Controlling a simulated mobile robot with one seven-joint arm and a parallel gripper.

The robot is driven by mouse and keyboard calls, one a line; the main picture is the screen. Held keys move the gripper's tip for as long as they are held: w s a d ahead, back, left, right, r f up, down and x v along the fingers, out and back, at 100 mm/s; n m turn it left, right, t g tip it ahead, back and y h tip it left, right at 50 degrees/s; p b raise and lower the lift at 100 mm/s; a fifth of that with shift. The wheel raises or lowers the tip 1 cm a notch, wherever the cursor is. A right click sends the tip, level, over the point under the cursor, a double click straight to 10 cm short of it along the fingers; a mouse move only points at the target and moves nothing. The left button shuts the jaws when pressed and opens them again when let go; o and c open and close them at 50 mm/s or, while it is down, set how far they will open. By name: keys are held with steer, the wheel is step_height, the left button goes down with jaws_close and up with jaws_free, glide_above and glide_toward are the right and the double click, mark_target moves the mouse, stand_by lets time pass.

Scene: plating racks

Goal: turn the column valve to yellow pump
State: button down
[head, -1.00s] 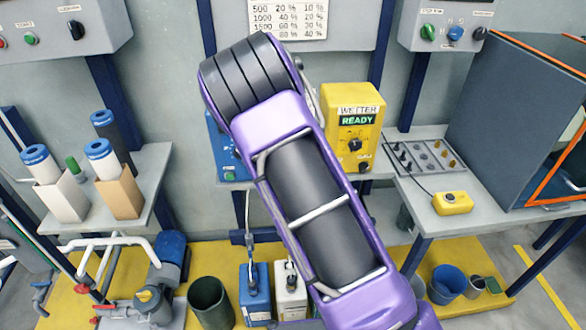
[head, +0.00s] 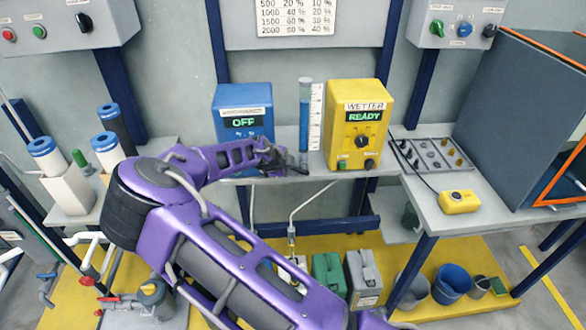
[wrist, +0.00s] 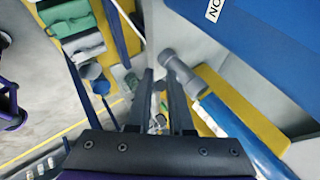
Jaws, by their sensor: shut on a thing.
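The clear column (head: 304,115) with blue liquid stands between the blue pump (head: 242,115), whose display reads OFF, and the yellow pump (head: 358,120), marked WETTER and reading READY. My gripper (head: 292,163) is at the foot of the column, coming in from the left below the blue pump. In the wrist view, my gripper's (wrist: 160,78) dark fingers are close together beside the column's grey fitting (wrist: 182,72). They are shut on what appears to be the column valve's handle, which is mostly hidden between the fingertips. I cannot tell which way the valve points.
A white scale (head: 316,117) stands beside the column. On the right bench are a connector panel (head: 432,157) and a yellow control box (head: 458,201). Several canisters and buckets, including a green canister (head: 328,273), stand below. Blue-capped filters stand at left.

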steer(key=shift+w+r, duration=0.1)
steer(key=shift+r, duration=0.05)
steer(key=c, duration=0.8)
jaws_free()
steer(key=shift+c, duration=0.2)
steer(key=v, duration=1.7)
